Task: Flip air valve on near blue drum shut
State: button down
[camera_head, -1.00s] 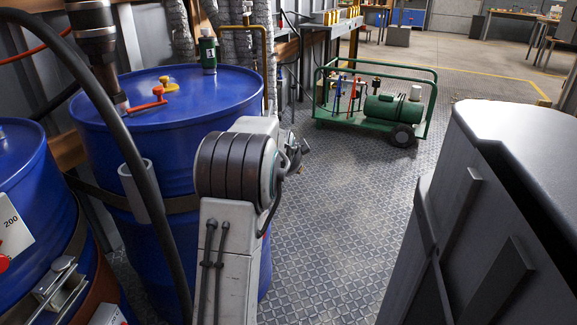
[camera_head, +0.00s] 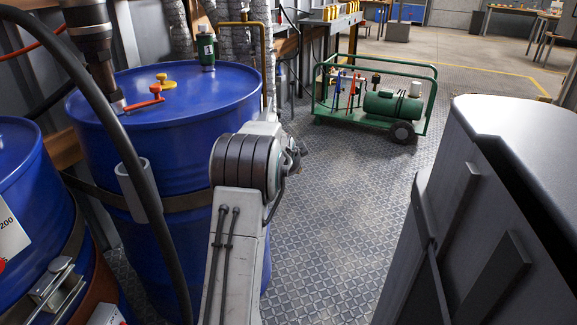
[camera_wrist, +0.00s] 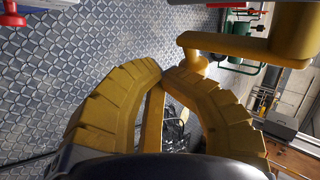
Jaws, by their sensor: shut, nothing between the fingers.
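A large blue drum (camera_head: 185,105) stands upright at left centre in the head view. A second blue drum (camera_head: 30,195) is nearer, cut off at the left edge. My gripper (camera_wrist: 167,76) is shut and empty in the wrist view, its yellow fingers meeting above the floor. Beyond the tips at upper right is a yellow handle-like bar (camera_wrist: 230,45); I cannot tell what it belongs to, or if it touches. In the head view my gripper is hidden.
A dark hose (camera_head: 160,215) runs down in front of the centre drum. A grey cabinet (camera_head: 500,150) fills the right side. A green wheeled compressor cart (camera_head: 385,105) stands further back on the patterned metal floor (camera_head: 335,215), clear between drum and cabinet.

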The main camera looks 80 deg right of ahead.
jog(key=shift+w+d, duration=0.15)
jog(key=shift+d, duration=0.2)
dwell(0.3)
